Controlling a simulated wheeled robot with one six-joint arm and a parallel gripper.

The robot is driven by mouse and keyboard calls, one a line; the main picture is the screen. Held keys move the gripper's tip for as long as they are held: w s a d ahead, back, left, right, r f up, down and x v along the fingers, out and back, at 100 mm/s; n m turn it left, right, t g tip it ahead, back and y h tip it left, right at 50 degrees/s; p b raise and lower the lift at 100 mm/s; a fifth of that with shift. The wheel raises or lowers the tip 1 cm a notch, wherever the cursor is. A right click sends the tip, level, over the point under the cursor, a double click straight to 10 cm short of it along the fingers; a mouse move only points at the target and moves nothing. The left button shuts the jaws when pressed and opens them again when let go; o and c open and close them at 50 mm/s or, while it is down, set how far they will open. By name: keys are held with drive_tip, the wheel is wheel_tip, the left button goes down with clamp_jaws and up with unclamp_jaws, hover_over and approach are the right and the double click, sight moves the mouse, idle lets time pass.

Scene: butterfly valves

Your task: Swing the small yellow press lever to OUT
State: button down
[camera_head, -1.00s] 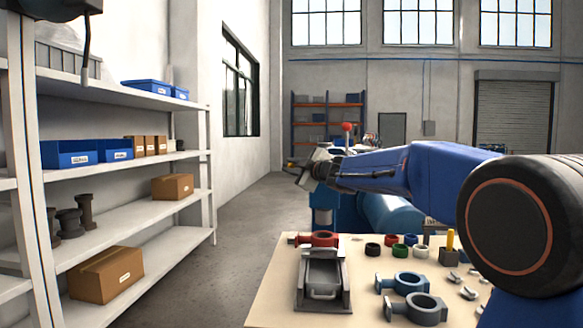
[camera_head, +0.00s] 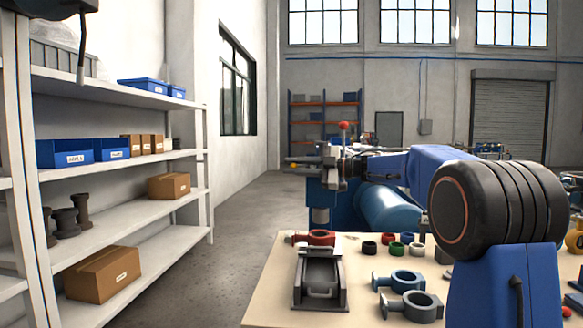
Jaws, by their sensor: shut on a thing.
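The small yellow press lever (camera_head: 293,166) shows as a tiny yellow knob at the left side of the blue press, beyond the table. My gripper (camera_head: 326,168) is at the press, just right of that knob, at the end of my blue arm. It looks shut on the yellow lever's rod, but the jaws are small and partly hidden by grey parts. A second lever with a red ball (camera_head: 343,126) stands upright beside my gripper. No OUT marking can be read.
A wooden table (camera_head: 262,310) in front carries a grey fixture (camera_head: 320,280), a red valve body (camera_head: 316,238), blue and grey valve bodies and several rings. White shelves (camera_head: 120,215) with bins and boxes stand at left. The floor between is clear.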

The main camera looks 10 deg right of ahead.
drive_tip(key=shift+s+d+f+n+g+y, duration=0.2)
drive_tip(key=shift+n+g+y, duration=0.1)
drive_tip(key=shift+n+g, duration=0.3)
drive_tip(key=shift+g, duration=0.3)
drive_tip(key=c, duration=1.6)
unclamp_jaws()
drive_tip(key=shift+a, duration=0.1)
drive_tip(key=shift+c, duration=0.2)
drive_tip(key=shift+r, duration=0.1)
drive_tip(key=v, duration=1.7)
drive_tip(key=shift+s+d+f, duration=0.1)
drive_tip(key=shift+d+f, duration=0.1)
